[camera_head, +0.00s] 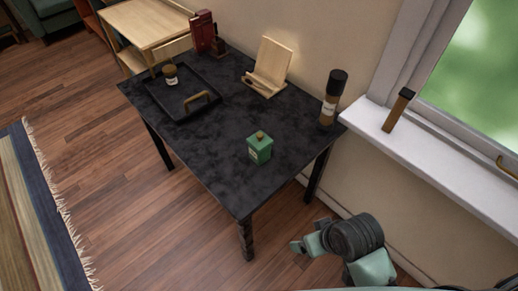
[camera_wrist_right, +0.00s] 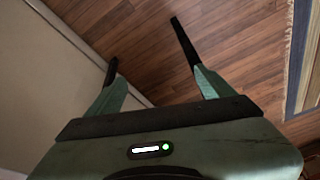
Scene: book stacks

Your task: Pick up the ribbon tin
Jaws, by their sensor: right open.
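The ribbon tin appears to be the small green tin (camera_head: 260,150) with a gold-brown knob on top and a pale label. It stands upright on the dark table (camera_head: 215,165), near the table's front right part. My right gripper (camera_wrist_right: 144,41) is open and empty in the right wrist view, with bare floor between and beyond its fingers. The tin is not in that view. My right arm (camera_head: 352,238) is low at the bottom right of the head view, beside the table and apart from the tin. My left gripper is not in view.
A black tray (camera_head: 205,107) with a brass handle holds a small jar (camera_head: 170,75). A wooden stand (camera_head: 270,65), a dark bottle (camera_head: 332,98) and red books (camera_head: 202,32) stand along the back. The windowsill (camera_head: 430,150) is at right. The table around the tin is clear.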

